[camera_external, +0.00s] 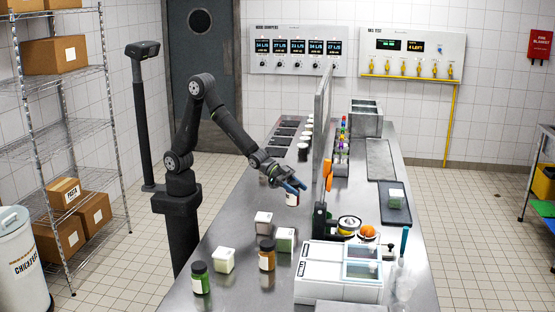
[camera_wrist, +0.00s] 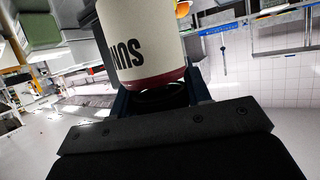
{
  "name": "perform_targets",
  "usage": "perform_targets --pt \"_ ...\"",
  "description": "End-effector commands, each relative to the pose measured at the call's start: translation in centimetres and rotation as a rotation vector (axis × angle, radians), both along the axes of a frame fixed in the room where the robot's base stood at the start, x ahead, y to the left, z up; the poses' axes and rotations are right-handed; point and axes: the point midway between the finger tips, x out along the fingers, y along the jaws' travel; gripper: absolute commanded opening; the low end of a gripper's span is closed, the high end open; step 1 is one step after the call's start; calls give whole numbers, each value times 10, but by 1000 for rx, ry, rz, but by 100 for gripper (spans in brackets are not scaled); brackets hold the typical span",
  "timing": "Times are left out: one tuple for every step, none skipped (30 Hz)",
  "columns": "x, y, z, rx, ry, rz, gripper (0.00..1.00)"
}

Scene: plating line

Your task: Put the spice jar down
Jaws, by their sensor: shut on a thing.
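My gripper (camera_external: 291,187) is shut on a spice jar (camera_external: 292,199) and holds it over the steel counter, in the middle of the external view. The jar has a white label and a dark red band. In the wrist view the jar (camera_wrist: 142,45) fills the upper middle, between the dark fingers, with dark letters on its label. I cannot tell whether its lower end touches the counter. A green jar (camera_external: 200,278) and an amber jar (camera_external: 267,255), both dark-lidded, stand at the near left of the counter.
White-lidded tubs (camera_external: 224,260) stand near those jars. A white machine (camera_external: 340,272) and a scale with an orange (camera_external: 367,232) stand to the right. An upright panel (camera_external: 321,115) rises behind my gripper. Bare counter (camera_external: 238,225) lies left of my gripper.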

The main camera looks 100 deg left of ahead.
Motion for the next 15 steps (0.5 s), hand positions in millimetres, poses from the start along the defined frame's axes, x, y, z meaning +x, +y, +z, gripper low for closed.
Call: perform_targets --pt "12 29 -6 0 1 52 14" --pt "17 44 -9 0 1 82 14" --pt "24 65 -13 -1 1 120 14" --pt "29 80 -16 0 1 147 14" --pt "33 96 -19 -1 2 176 14" --pt "38 117 -24 0 1 212 14" --pt "41 132 -27 0 1 241 14" --pt "44 146 -29 0 1 265 14" --pt "47 164 -33 0 0 298 14" --pt "48 177 -35 0 0 319 14" --pt "50 188 -37 -1 1 339 14" --pt "51 201 -40 0 0 363 14" --pt "52 210 -42 0 -1 378 14" --pt "52 217 -43 0 -1 392 14" --pt "52 225 -44 0 -1 405 14"
